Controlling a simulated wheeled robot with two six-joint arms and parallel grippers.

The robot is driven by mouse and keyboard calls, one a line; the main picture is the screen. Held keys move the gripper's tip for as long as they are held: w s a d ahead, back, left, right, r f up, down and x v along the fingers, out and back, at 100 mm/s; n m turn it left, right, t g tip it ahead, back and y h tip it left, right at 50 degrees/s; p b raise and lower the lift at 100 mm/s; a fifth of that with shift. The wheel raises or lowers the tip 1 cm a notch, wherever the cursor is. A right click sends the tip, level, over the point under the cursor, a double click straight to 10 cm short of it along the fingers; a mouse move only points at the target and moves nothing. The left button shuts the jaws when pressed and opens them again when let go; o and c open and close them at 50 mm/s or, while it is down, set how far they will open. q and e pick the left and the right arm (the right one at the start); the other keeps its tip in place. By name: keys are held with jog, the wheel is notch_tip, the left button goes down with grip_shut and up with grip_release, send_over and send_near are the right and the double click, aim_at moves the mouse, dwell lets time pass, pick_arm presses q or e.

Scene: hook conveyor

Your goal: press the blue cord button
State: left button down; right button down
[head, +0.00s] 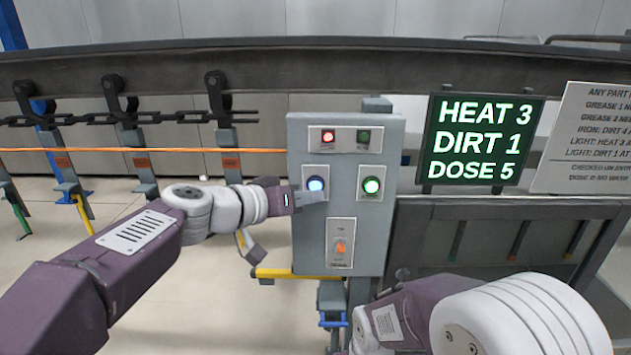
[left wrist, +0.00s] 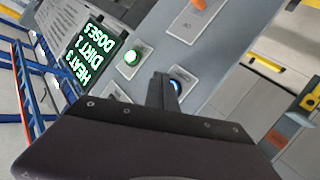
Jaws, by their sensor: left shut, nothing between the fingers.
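The blue cord button (head: 316,184) glows blue-white on the left of the grey control box (head: 300,140). My left gripper (head: 322,197) is shut and empty, its fingertips at the lower edge of the blue button in the head view. In the left wrist view the shut fingers (left wrist: 163,90) reach to the button plate, and the blue button (left wrist: 175,86) shows partly behind them. I cannot tell whether the tips touch the button. My right arm shows at the bottom right of the head view, but its fingers are not visible.
A green-lit button (head: 371,186) sits right of the blue one, an orange switch (head: 341,248) below, and a red lamp (head: 328,136) above. An orange cord (head: 150,150) runs left from the box. A display (head: 480,140) reads HEAT 3, DIRT 1, DOSE 5. Hooks (head: 113,90) hang at left.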

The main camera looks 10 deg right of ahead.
pick_arm(q)
jog(key=shift+w+d, duration=0.1)
jog(key=shift+w, duration=0.4)
jog(key=shift+w+d, duration=0.1)
dwell(1.6)
jog(key=shift+w, duration=0.3)
jog(key=shift+d, duration=0.1)
